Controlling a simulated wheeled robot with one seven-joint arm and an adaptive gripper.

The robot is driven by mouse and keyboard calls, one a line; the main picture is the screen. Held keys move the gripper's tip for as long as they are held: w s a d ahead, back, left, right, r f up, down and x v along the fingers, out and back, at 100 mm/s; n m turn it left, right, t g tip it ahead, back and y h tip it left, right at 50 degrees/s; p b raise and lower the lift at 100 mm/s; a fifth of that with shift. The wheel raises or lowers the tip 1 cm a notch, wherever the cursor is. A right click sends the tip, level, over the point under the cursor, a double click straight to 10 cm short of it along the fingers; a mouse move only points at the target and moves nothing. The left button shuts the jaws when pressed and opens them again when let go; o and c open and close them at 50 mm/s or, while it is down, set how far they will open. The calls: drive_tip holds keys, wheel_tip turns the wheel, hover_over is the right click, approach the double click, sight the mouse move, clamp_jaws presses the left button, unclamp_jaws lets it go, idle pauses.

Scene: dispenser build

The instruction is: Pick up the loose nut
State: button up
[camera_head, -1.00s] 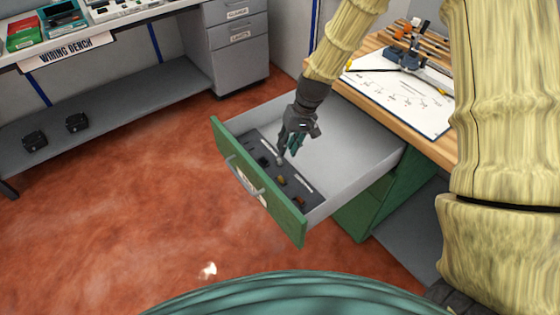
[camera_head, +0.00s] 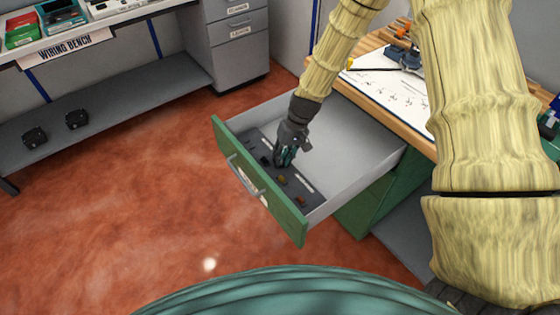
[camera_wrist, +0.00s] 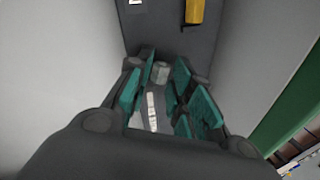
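The loose nut (camera_wrist: 160,72) is a small grey piece in the dark tray insert (camera_wrist: 172,35) of the open drawer. In the wrist view it shows between the tips of my teal fingers, with no clear contact on either side. My gripper (camera_wrist: 162,78) is open and points down at the tray, its fingers on both sides of the nut. In the head view my gripper (camera_head: 285,157) is low inside the drawer and hides the nut.
The drawer (camera_head: 345,188) has a green front (camera_head: 240,170) and light grey walls close around my gripper. A yellow-brown part (camera_wrist: 195,12) lies in the tray beyond the nut. A wooden bench (camera_head: 436,147) stands behind.

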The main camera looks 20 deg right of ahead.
clamp_jaws()
